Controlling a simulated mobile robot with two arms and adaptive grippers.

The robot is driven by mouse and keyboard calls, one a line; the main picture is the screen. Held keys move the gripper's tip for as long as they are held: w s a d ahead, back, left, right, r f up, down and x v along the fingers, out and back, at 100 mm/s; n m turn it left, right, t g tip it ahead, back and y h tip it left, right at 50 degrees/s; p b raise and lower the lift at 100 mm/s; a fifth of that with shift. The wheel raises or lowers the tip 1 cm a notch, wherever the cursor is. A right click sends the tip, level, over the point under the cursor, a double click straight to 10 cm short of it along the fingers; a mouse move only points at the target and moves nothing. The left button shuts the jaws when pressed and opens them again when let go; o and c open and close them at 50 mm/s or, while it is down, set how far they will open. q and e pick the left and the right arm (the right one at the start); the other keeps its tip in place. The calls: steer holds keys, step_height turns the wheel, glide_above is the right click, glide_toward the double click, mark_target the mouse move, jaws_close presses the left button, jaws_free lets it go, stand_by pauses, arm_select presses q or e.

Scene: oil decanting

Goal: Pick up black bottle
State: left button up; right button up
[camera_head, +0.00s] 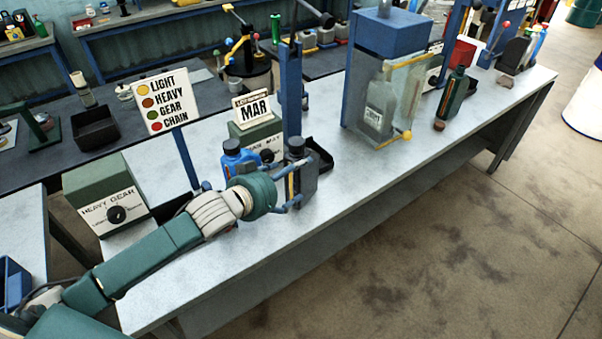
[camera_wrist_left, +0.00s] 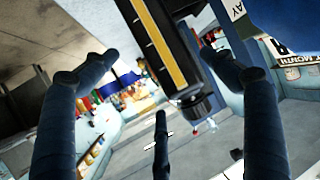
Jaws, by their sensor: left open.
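The black bottle (camera_head: 307,181) stands upright on the light workbench in the head view, beside the blue post. My left gripper (camera_head: 294,190) is open around or right at the bottle's near side, and its fingers partly cover the bottle. In the left wrist view, the black bottle (camera_wrist_left: 160,45) with a yellow stripe and a dark cap shows between the spread fingers of my left gripper (camera_wrist_left: 158,65). I cannot tell whether any finger touches it. My right gripper is not in view.
A blue bottle (camera_head: 238,160) stands close left of the black one. A black tray (camera_head: 319,157) lies behind it. A glass cabinet (camera_head: 390,95) with a grey bottle and a dark green bottle (camera_head: 452,92) stand farther right. The bench front (camera_head: 365,185) is clear.

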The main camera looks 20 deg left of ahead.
mark_target(296, 172)
arm_select(q)
steer(key=x, duration=0.3)
steer(key=shift+w+p, duration=0.25)
steer(key=shift+p, duration=0.2)
steer(key=x, duration=0.1)
steer(key=p+x, duration=0.1)
steer(key=x, duration=0.2)
steer(key=shift+w+a+f, duration=0.1)
steer(key=shift+a, duration=0.15)
steer(key=shift+w+d+f, duration=0.1)
steer(key=shift+w+f, duration=0.1)
steer(key=shift+f, duration=0.05)
steer(key=shift+s+r, duration=0.1)
steer(key=c, duration=1.8)
steer(key=shift+r, duration=0.25)
steer(key=shift+c, duration=1.3)
steer(key=shift+w, duration=0.2)
